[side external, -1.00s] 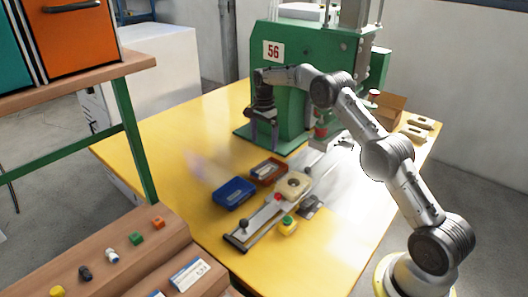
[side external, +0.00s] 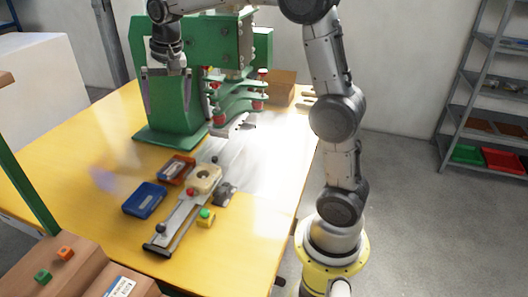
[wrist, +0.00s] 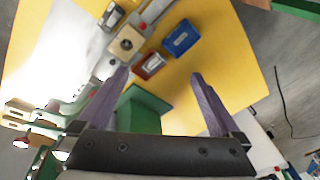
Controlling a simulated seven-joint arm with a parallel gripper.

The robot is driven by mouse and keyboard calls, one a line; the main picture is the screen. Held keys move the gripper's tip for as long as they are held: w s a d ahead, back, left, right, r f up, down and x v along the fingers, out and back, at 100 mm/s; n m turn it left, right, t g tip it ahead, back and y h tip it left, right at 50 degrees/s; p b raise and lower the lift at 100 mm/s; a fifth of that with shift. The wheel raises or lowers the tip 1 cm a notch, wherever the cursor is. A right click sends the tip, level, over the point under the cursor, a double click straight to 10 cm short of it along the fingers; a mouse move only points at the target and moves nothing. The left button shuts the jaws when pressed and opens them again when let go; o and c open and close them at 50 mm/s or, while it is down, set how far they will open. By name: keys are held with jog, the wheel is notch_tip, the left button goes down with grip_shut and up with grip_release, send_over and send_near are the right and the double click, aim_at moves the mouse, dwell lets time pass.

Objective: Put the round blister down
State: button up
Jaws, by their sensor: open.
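My gripper (side external: 168,104) is open and empty, high in front of the green press at the back left of the table. In the wrist view its two purple fingers (wrist: 160,75) stand wide apart with nothing between them. I cannot make out a round blister for certain. A cream block with a round recess (side external: 205,178) sits on the metal slide, well away from my gripper; it also shows in the wrist view (wrist: 127,43). Whether a clear blister lies in the recess is too small to tell.
A blue tray (side external: 144,200) and a red-brown tray (side external: 176,169) lie left of the slide (side external: 178,226). The green press (side external: 170,125) stands close by my gripper. The table's left part is clear.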

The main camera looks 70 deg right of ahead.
jog(key=s+a+r+n+t, duration=0.1)
jog(key=s+a+n, duration=0.2)
jog(key=s, duration=0.4)
jog(key=s+a+r+n+t, duration=0.1)
jog(key=s+a+n, duration=0.1)
jog(key=s, duration=0.6)
jog(key=s+a+f+n, duration=0.1)
jog(key=s+f+n, duration=0.1)
jog(key=s, duration=0.4)
jog(key=s+a+f+n+t, duration=0.1)
jog(key=s+a+f+n, duration=0.1)
jog(key=s, duration=0.4)
jog(key=shift+f+n, duration=0.5)
jog(key=shift+f, duration=0.15)
